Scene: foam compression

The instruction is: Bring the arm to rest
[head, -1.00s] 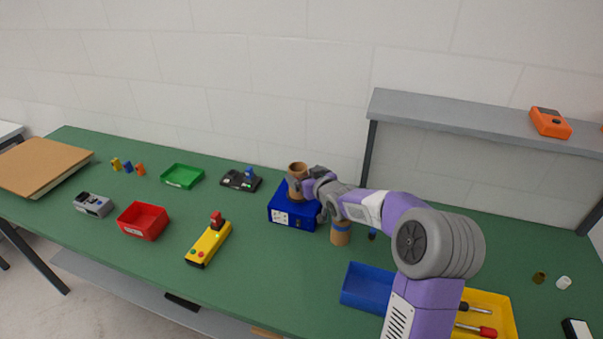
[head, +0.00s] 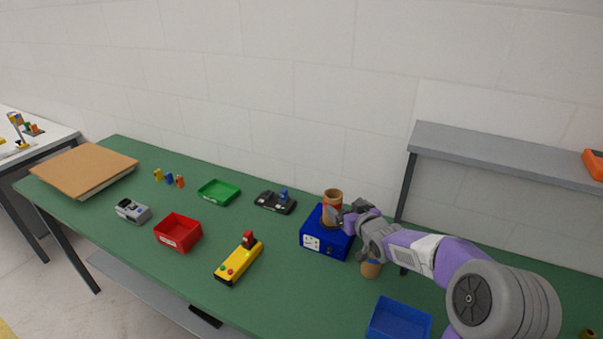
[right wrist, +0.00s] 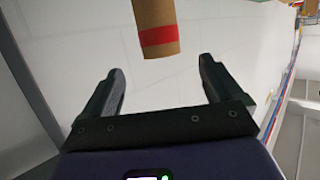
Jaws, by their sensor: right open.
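A brown cardboard-coloured cylinder with a red band (head: 332,204) stands upright on a blue box (head: 322,241). It also shows in the right wrist view (right wrist: 156,25), beyond the fingertips and not between them. My right gripper (head: 346,214) is just right of this cylinder, above the blue box; in the right wrist view its two fingers (right wrist: 160,74) are apart with nothing between them. A second brown cylinder with a blue band (head: 371,269) stands on the green table to the right of the box, partly hidden by my right arm. My left gripper is not in view.
A yellow control box with a red knob (head: 240,262), a red tray (head: 179,233), a green tray (head: 219,193) and a black device (head: 276,202) lie left of the box. A blue tray (head: 399,321) is at front right. A grey shelf (head: 500,151) stands behind my right arm.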

